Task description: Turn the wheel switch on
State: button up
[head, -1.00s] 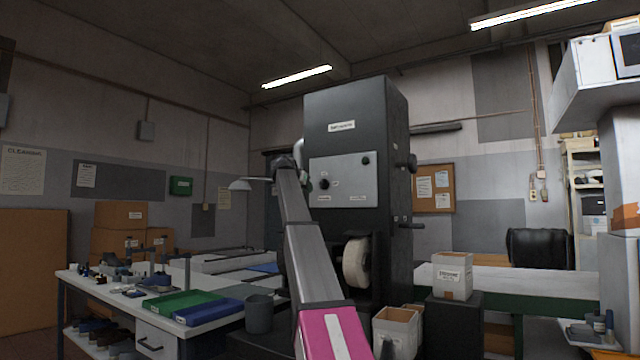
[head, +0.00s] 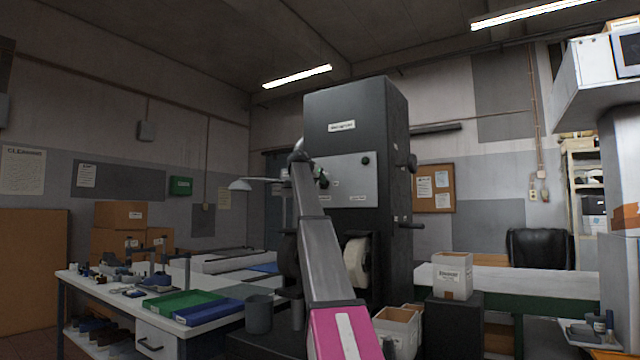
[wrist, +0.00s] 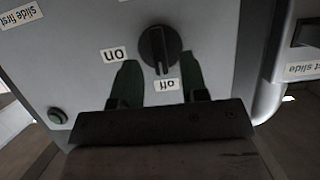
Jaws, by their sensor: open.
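The wheel switch (wrist: 153,45) is a round black knob on a grey panel (head: 352,190) of the tall dark machine (head: 345,115). In the wrist view its bar runs up and down, its lower end close to the "off" label (wrist: 166,85). The "on" label (wrist: 115,54) is to its left; both read upside down. My gripper (wrist: 158,62) is open, with one dark green finger on either side below the knob. Contact cannot be told. In the head view my arm covers the panel's left part, and the knob is hard to make out.
A round black button (wrist: 58,115) is at the panel's lower left in the wrist view. The machine's pale wheel (head: 356,262) is below the panel, beside my arm. A workbench (head: 190,332) with trays stands left.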

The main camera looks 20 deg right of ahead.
jog(key=shift+x, duration=0.85)
grip_shut()
